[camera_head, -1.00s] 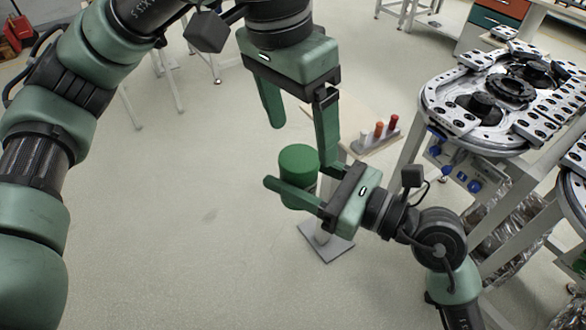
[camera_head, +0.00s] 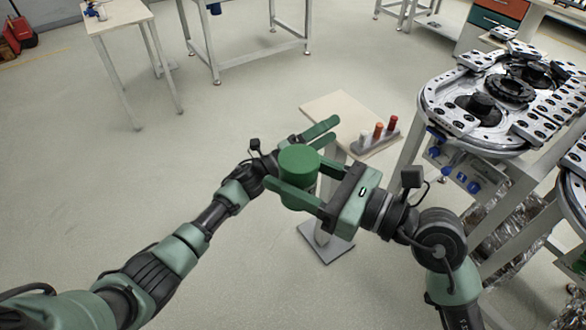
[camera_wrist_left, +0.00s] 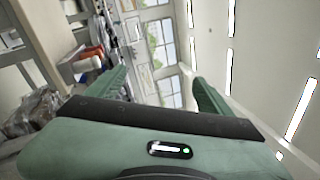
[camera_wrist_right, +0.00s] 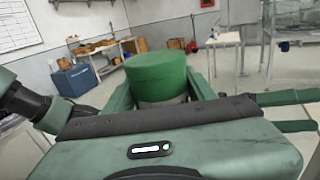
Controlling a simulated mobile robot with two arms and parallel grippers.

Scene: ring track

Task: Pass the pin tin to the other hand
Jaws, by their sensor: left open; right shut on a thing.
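The pin tin (camera_head: 299,160) is a round green cylinder, held in the air by my right gripper (camera_head: 287,186), which comes in from the right. In the right wrist view the tin (camera_wrist_right: 156,75) sits between the fingers, green lid up, its lower part hidden by the palm. My left gripper (camera_head: 321,134) is open; its arm comes in from the lower left, and its fingers extend past the far side of the tin. In the left wrist view its two fingers (camera_wrist_left: 163,88) are spread with no tin between them. I cannot tell whether it touches the tin.
A small pale table (camera_head: 330,105) behind the grippers carries a rack with white, orange and red pegs (camera_head: 378,130). The ring track (camera_head: 480,130) with metal plates stands at the right. White tables stand at the back.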

